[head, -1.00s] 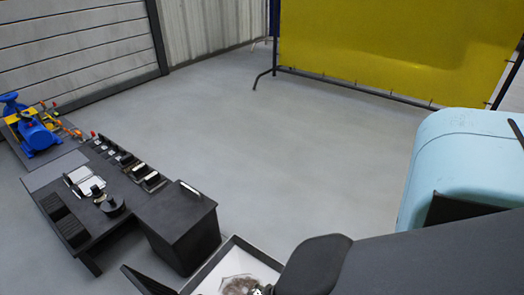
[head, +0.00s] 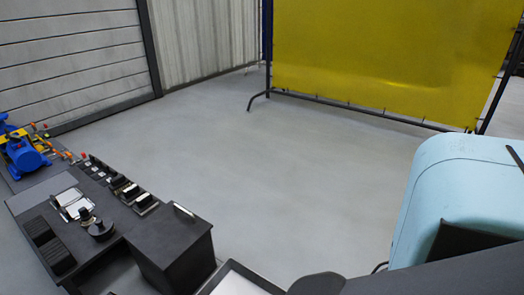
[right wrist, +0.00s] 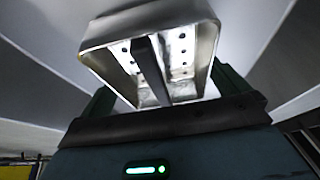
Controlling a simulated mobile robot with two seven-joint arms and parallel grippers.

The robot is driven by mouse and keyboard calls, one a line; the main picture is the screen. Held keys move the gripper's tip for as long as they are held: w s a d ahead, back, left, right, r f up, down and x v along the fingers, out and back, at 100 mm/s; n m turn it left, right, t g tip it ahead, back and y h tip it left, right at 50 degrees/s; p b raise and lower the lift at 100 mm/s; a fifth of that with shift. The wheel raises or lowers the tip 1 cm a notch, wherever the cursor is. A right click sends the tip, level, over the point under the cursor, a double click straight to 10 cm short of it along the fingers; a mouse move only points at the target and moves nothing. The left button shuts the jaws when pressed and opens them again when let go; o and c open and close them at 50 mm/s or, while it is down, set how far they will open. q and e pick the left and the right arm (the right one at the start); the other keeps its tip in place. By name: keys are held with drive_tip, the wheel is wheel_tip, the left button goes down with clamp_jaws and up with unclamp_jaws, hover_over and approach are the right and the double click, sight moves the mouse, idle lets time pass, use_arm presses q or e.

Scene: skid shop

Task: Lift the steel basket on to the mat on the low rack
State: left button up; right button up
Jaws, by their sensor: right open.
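The steel basket (right wrist: 192,28) shows in the right wrist view as a pale metal box with rounded corners and perforated inner walls. A dark bar (right wrist: 150,68), which looks like its handle, runs across it. My left gripper is in neither view. I cannot make out the mat or low rack.
A dark bench (head: 95,225) with small tools and a cabinet (head: 178,245) stands at the left. A pale tray-like bin (head: 238,283) is cut off at the bottom edge. A blue machine (head: 25,155) stands far left. A yellow screen (head: 385,55) stands behind clear floor.

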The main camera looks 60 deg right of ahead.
drive_tip(key=shift+f, duration=0.25)
idle(0.3)
drive_tip(key=c, duration=0.7)
drive_tip(key=shift+r, duration=0.1)
